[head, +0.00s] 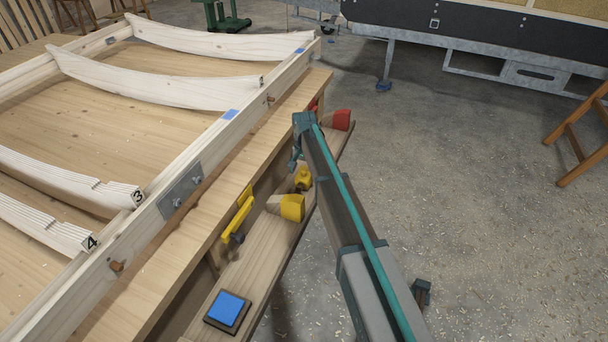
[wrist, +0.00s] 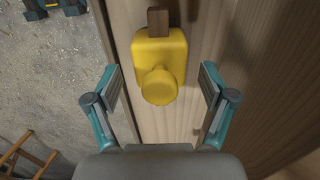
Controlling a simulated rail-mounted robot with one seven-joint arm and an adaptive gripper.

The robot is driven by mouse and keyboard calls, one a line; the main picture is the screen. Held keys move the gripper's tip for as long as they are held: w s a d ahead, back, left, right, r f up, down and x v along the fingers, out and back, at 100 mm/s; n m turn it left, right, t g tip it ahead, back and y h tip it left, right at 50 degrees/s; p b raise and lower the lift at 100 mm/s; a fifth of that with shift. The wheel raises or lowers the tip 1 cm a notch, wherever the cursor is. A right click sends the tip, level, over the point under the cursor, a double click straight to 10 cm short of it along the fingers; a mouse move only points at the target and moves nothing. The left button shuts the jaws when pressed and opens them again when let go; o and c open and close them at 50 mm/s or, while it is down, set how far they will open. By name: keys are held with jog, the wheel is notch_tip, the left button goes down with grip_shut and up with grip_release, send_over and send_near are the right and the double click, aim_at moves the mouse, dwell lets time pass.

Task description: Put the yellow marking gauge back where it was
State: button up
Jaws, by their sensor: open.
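The yellow marking gauge (wrist: 160,60) lies on a wooden shelf, with its round yellow knob facing my wrist camera and a short wooden stem showing beyond its body. My gripper (wrist: 160,88) is open, with one finger to each side of the gauge in the wrist view. No finger visibly touches it. In the head view my gripper (head: 297,148) hangs over the shelf, partly hidden by my arm.
A yellow block (head: 292,207) with a wooden part lies close by. A yellow tool (head: 240,217) is at the bench side, a blue-topped pad (head: 228,309) at the near shelf end, and a red block (head: 341,120) at the far end. The workbench frame (head: 170,200) rises left; open floor lies right.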

notch_tip(320, 180, up, 11)
jog(key=shift+f+p, duration=0.1)
jog(key=shift+p, duration=0.25)
dwell(0.3)
jog(key=s+d+f+n, duration=0.1)
jog(key=s+d+f, duration=1.2)
jog(key=s+d, duration=0.1)
jog(key=s+d+f+n, duration=0.1)
jog(key=s+d+f, duration=0.25)
jog(key=s, duration=0.35)
jog(key=s+d+f+n, duration=0.15)
jog(key=s+d, duration=0.25)
jog(key=s, duration=0.4)
jog(key=s+d+f, duration=0.3)
jog(key=s, duration=0.4)
jog(key=s+f+g, duration=0.3)
jog(key=s+f, duration=0.6)
jog(key=s, duration=0.4)
jog(key=s+f+g, duration=0.4)
jog(key=s+f, duration=0.5)
jog(key=s, duration=0.5)
notch_tip(320, 180, up, 12)
jog(key=p, duration=1.2)
jog(key=shift+s+p, duration=0.2)
jog(key=shift+p, duration=0.1)
jog(key=shift+a+r, duration=0.1)
